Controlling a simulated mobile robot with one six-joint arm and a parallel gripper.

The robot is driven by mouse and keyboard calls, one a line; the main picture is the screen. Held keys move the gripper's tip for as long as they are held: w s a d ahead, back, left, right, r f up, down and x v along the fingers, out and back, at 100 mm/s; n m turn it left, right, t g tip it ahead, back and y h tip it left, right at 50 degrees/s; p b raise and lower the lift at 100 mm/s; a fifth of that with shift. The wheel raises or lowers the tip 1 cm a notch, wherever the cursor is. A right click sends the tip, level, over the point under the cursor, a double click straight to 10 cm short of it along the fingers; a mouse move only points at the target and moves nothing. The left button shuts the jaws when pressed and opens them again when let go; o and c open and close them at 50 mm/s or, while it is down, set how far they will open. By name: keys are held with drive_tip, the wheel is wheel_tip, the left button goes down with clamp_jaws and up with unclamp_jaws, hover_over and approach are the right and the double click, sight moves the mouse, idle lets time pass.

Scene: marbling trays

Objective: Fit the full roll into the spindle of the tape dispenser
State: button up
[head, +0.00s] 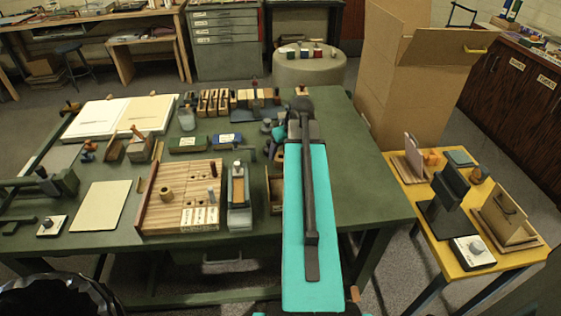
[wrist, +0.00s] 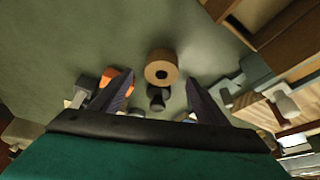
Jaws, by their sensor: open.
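A tan roll (wrist: 162,69) with a pale core and a dark centre hole shows in the wrist view. It appears to be over the green table, just beyond and between my fingertips. My gripper (wrist: 158,82) is open, with one dark finger on each side and nothing held. A small dark rounded object (wrist: 157,97) is just below the roll in that view. A long grey device (head: 239,197) beside the board may be the tape dispenser. My arm hides part of the table.
The green table (head: 344,150) is bare to the right of my arm. Wooden blocks, blue and green boxes and pale sheets crowd its left and back. In the wrist view, an orange object (wrist: 110,78) is near the left finger. A yellow side table (head: 412,204) holds several items.

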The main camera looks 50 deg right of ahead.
sight(281, 156)
drive_tip(key=shift+p+x, duration=0.8)
drive_tip(key=shift+x, duration=1.75)
drive_tip(key=shift+a, duration=0.15)
drive_tip(key=c, duration=1.2)
